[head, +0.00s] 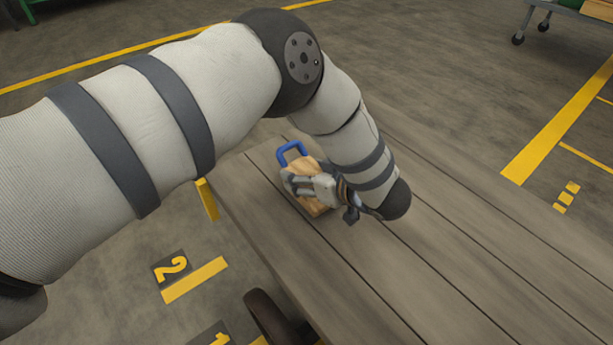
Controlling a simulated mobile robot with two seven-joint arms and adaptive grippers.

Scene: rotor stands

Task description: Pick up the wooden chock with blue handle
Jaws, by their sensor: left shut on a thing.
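The wooden chock (313,205) with its blue handle (291,150) is on or just above the grey plank surface, near the middle of the head view. My left arm reaches over from the left, and my left gripper (298,184) is shut on the chock. The gripper and wrist cover part of the chock, and I cannot tell whether its underside touches the planks. The blue handle sticks out past the gripper on the far side. My right gripper is not in view.
The plank surface (440,245) is clear to the right and in front. A dark wheel (268,316) shows below its left edge. Yellow lines and a painted number (173,268) mark the floor. A wheeled cart (545,18) stands at the top right.

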